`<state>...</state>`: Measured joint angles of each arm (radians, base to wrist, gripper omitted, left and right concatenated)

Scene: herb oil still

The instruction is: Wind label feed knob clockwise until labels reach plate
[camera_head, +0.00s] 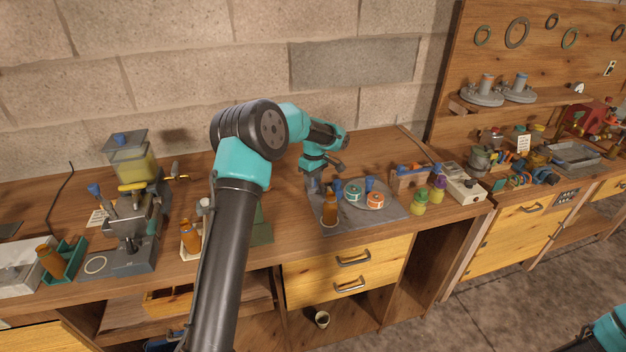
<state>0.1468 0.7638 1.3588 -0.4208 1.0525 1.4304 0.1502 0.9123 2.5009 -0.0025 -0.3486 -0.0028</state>
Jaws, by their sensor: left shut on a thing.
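A label station stands on a grey base plate (385,216) at the middle of the bench. It carries a teal-edged reel (353,194), an orange-edged reel (375,200) and blue upright parts. An amber bottle (329,207) stands at its left front. My left arm reaches over the bench, and my left gripper (313,184) points down at the left rear of the station, just behind the bottle. It is shut on the label feed knob, which is mostly hidden by the fingers. The position of the labels is too small to tell. Only part of my right arm shows at the bottom right corner.
A still with a yellow hopper (133,167) and an amber bottle (190,237) stand to the left. Green and purple capped jars (419,203) and a white box (462,184) stand to the right. My left arm hides part of the bench's middle.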

